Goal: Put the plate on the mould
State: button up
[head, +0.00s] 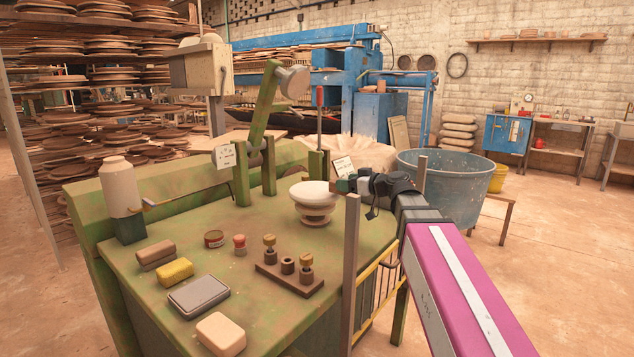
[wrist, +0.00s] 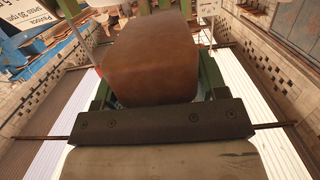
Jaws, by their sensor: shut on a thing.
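A white rounded mould (head: 313,190) stands on a round pedestal on the green machine's table. My gripper (head: 344,186) is just to the right of it in the head view, above the table edge. In the wrist view a brown block-like piece (wrist: 152,60) sits in front of the gripper, and my gripper appears shut on it. A dark bar with screws (wrist: 160,125) crosses below the piece. The piece's far side is hidden, and I cannot tell whether it is the plate. I see no plate clearly on the mould.
The green table (head: 215,245) carries a yellow sponge (head: 175,272), a grey box (head: 198,295), a small wooden stand (head: 288,280) and a bottle (head: 121,195). A green lever arm (head: 262,105) rises behind the mould. A blue tub (head: 450,185) stands behind my arm.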

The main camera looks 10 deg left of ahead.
jog(key=x, duration=0.4)
jog(key=r+x, duration=0.1)
jog(key=x, duration=0.7)
jog(key=shift+w+r, duration=0.1)
jog(key=shift+r, duration=0.4)
jog(key=shift+a+f, duration=0.25)
jog(key=shift+f, duration=0.1)
jog(key=shift+d+f, duration=0.1)
jog(key=shift+f, duration=0.3)
jog(key=o, duration=1.2)
jog(key=shift+f, duration=0.1)
jog(key=v, duration=1.2)
